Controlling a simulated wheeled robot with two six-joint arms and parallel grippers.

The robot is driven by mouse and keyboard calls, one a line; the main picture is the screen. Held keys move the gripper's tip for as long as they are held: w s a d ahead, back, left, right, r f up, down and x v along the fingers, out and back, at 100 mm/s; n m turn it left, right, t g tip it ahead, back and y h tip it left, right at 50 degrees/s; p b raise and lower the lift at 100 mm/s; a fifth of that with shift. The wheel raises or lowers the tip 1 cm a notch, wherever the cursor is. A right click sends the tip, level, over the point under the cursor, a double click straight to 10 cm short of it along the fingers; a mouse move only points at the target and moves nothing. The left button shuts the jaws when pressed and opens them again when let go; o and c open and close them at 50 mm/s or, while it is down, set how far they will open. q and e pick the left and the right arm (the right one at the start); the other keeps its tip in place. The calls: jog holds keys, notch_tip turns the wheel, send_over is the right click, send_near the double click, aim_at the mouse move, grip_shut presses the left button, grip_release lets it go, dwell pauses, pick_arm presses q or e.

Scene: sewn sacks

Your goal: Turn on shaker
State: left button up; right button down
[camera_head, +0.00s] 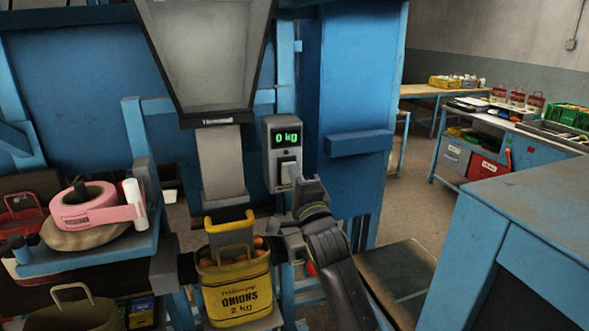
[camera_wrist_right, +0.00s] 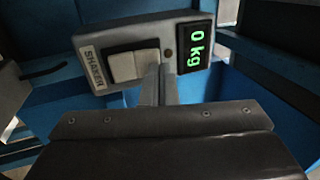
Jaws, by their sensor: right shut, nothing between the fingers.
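The shaker control box (camera_head: 280,153) is a grey panel on a blue post, with a green display reading 0 kg. In the right wrist view, the box (camera_wrist_right: 88,38) carries a SHAKER label and a pale rocker switch (camera_wrist_right: 126,66) in a dark frame. My right gripper (camera_head: 293,171) is shut and empty, with its fingertips in front of the lower part of the box. In the wrist view its fingertips (camera_wrist_right: 158,75) overlap the right edge of the switch; I cannot tell whether they touch it. My left gripper is not in view.
A yellow onion sack (camera_head: 236,290) stands under the chute (camera_head: 221,165), below and left of the box. A blue-edged table (camera_head: 530,205) stands at right. Open floor lies beyond it.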

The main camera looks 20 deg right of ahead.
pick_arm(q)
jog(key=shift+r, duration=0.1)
pick_arm(e)
jog(key=shift+w, duration=0.3)
